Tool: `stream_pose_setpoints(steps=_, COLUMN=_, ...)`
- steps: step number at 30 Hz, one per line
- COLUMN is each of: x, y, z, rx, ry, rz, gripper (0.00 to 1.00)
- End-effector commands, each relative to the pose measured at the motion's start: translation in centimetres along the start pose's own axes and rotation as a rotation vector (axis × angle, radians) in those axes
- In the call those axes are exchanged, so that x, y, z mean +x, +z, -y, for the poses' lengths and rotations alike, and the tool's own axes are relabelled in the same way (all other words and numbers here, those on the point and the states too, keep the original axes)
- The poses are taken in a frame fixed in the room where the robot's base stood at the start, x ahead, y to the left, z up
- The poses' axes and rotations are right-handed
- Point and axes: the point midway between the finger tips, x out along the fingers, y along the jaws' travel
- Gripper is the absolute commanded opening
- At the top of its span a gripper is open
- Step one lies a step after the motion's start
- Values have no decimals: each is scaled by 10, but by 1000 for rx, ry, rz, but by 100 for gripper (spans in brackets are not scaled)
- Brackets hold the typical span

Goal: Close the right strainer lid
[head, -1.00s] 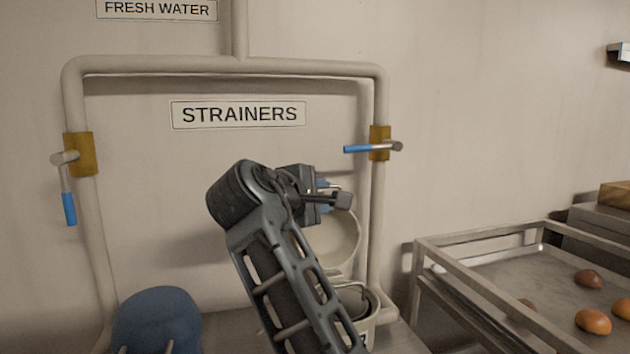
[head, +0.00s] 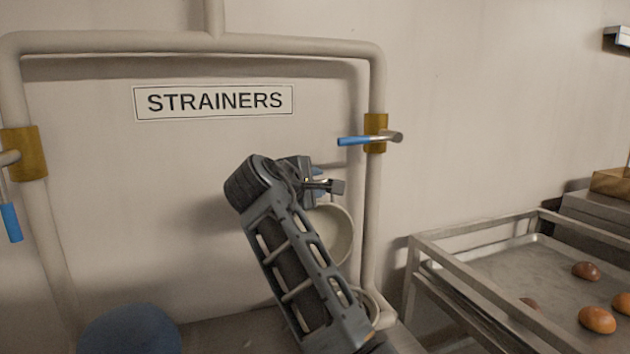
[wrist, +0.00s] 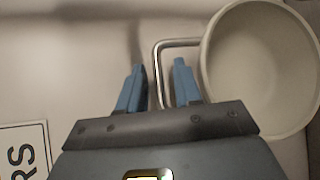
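The right strainer lid (head: 339,238) is a round, cream, shallow dish. It stands raised and open against the wall, partly hidden behind my arm in the head view. In the wrist view the lid (wrist: 262,70) fills the right side, with a bent metal handle (wrist: 178,43) on its left edge. My gripper (wrist: 158,70) is open, with blue fingers on either side of the handle's straight bar in that view. I cannot tell whether they touch it. In the head view my gripper (head: 320,178) is at the lid's top. The strainer's body (head: 372,306) is mostly hidden below.
A blue rounded lid (head: 130,331) is at the lower left. Pipes with blue-handled valves frame the strainers; the right valve (head: 376,134) is just above my gripper. A tray rack (head: 430,245) with buns stands at the right.

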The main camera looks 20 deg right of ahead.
Motion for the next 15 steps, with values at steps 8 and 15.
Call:
stream_pose_setpoints(steps=8, x=6, y=0, z=0, rx=1, ry=0, rz=0, gripper=34)
stream_pose_setpoints(steps=15, x=6, y=0, z=0, rx=1, ry=0, rz=0, gripper=19)
